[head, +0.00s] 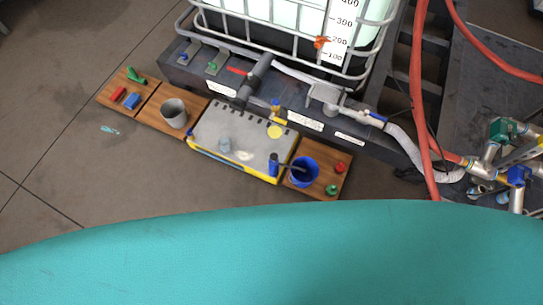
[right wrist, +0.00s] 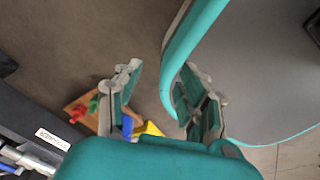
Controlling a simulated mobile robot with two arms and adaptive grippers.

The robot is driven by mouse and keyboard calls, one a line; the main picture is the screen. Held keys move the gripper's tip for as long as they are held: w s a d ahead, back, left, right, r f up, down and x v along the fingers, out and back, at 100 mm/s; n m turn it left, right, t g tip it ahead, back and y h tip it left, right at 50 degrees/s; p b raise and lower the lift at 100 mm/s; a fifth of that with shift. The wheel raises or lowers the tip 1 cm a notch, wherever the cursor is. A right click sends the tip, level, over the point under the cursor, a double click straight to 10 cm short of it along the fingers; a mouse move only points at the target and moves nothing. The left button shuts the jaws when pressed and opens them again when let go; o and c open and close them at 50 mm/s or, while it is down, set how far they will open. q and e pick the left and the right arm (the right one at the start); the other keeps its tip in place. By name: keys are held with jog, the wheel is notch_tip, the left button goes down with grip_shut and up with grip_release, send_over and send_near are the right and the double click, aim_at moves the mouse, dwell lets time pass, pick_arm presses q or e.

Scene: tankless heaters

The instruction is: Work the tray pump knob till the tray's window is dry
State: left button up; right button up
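A grey tray (head: 215,135) with a yellow front edge lies on the floor before the tank in the head view. A yellow disc (head: 275,132) and pale patches (head: 243,156) show on its top. A dark upright piece with a blue base (head: 273,167) stands at its right front corner. I cannot tell which part is the pump knob or window, or whether the window is wet. In the right wrist view my right gripper (right wrist: 160,88) is open and empty, its fingers apart, above the floor near the tray's end; a yellow edge (right wrist: 152,129) shows beyond it. My left gripper is out of view.
Wooden boards flank the tray: the right one (head: 325,186) bears a blue cup (head: 305,171), red knob (head: 340,167) and green knob (head: 331,190); the left holds a grey cup (head: 174,113). A caged tank (head: 290,50) stands behind. Red hoses (head: 420,100) run at right. Floor at left is mostly clear.

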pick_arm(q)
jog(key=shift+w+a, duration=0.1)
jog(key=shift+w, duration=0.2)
pick_arm(e)
jog(key=shift+w, duration=0.15)
jog(key=shift+c, duration=0.4)
